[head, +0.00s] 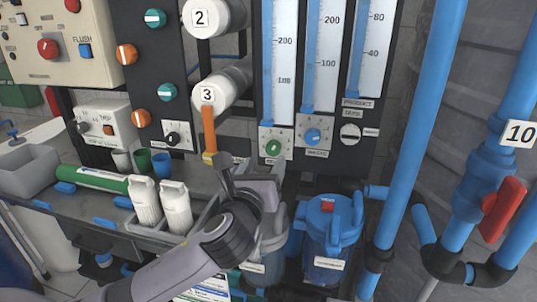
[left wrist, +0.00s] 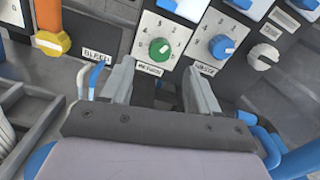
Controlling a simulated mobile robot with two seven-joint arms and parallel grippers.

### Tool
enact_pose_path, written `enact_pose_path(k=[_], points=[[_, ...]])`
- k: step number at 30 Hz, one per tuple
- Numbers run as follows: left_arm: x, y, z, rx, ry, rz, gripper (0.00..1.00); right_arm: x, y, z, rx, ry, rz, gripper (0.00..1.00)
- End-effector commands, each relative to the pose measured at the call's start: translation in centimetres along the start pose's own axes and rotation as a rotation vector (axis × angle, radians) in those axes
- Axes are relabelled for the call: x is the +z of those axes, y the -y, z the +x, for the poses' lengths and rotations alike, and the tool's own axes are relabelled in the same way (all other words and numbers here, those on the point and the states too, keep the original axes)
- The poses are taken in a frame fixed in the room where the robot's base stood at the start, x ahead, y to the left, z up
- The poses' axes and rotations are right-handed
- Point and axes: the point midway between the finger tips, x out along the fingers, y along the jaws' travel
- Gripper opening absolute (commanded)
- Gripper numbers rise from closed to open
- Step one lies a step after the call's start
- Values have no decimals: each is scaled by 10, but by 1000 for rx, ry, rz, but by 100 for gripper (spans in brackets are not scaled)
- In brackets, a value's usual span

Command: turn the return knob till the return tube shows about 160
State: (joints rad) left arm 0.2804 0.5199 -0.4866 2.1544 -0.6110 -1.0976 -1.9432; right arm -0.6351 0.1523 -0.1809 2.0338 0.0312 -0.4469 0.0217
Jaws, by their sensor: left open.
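The return knob is a green dial (left wrist: 160,49) on a pale plate with the label "RETURN" below it in the left wrist view. It also shows in the head view (head: 273,148) at the foot of the leftmost flow tube. That return tube (head: 283,60) is blue, with marks at 100 and 200; I cannot make out a float or a reading. My left gripper (left wrist: 160,88) is open and empty, its fingers pointing at the panel just short of the green knob. In the head view the gripper (head: 248,172) is below and left of the knob. My right gripper is not in view.
A blue knob labelled "WASTE" (left wrist: 221,47) sits close right of the return knob, with a white knob (left wrist: 263,57) beyond. An orange handle (head: 209,130) hangs at the left. A blue-lidded housing (head: 330,235) stands below the panel. White bottles (head: 176,207) stand in a tray at left.

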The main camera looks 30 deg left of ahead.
Motion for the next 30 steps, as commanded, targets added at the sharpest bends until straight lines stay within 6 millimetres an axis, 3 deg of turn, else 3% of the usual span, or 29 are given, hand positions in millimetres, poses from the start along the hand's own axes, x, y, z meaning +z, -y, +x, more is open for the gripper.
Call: enact_pose_path(k=[6,12,23,24,29,30], points=[[0,0,32,2,1,-2,61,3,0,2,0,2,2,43],[0,0,52,0,0,-3,61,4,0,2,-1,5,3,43],[0,0,57,-1,0,-4,61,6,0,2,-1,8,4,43],[0,0,57,-1,0,-4,58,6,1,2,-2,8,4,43],[0,0,57,-1,-1,-4,6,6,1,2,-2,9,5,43],[0,0,57,-1,-1,-4,5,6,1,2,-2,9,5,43]])
